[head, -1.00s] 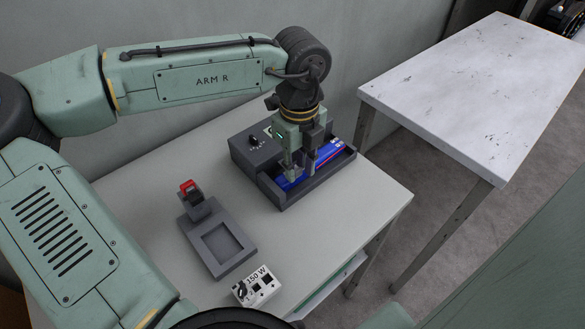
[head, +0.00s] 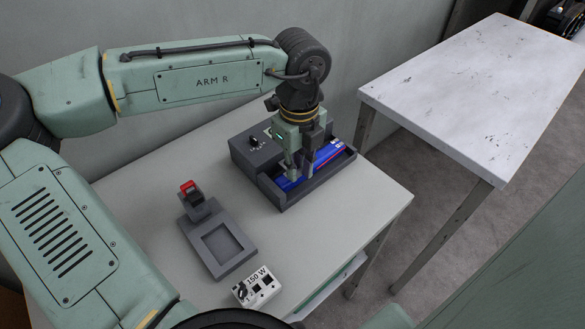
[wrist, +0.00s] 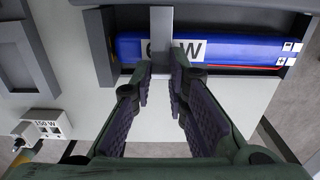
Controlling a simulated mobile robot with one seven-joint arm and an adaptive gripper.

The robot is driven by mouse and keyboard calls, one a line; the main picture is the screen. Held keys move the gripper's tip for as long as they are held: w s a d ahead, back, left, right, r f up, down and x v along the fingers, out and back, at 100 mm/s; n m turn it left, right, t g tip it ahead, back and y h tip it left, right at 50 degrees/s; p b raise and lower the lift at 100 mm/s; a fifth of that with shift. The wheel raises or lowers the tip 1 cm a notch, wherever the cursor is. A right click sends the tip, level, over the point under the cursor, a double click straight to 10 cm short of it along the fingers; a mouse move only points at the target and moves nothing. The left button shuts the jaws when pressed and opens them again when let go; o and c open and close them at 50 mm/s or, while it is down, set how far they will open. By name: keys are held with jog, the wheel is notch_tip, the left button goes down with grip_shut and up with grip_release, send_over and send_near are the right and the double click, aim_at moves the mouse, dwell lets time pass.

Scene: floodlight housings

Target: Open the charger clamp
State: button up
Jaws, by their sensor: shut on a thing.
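The charger (head: 240,158) is a dark grey box with a knob, at the back of the table. A blue battery pack (head: 328,156) lies in its tray; it also shows in the wrist view (wrist: 220,50) with a white label partly hidden. The charger clamp, a grey bar (wrist: 162,35), crosses over the pack and is down across it. My gripper (head: 300,175) is above the tray's front side. In the wrist view my gripper (wrist: 163,82) has its fingertips on either side of the clamp's near end, shut on it. The fingers mostly hide the clamp in the head view.
A grey cradle (head: 242,263) with a red-topped switch (head: 188,188) stands left of the charger. A white block marked 150 W (head: 257,287) sits at the table's front. A second, white-topped table (head: 460,90) stands right, across a gap.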

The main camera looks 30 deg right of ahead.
jog(key=shift+d+r+p, duration=0.2)
jog(key=shift+r+p, duration=0.05)
jog(key=shift+p, duration=0.05)
jog(key=shift+w+r+p, duration=0.1)
jog(key=shift+r+p, duration=0.15)
jog(key=shift+p, duration=0.15)
jog(key=shift+w, duration=0.1)
jog(key=shift+r, duration=0.2)
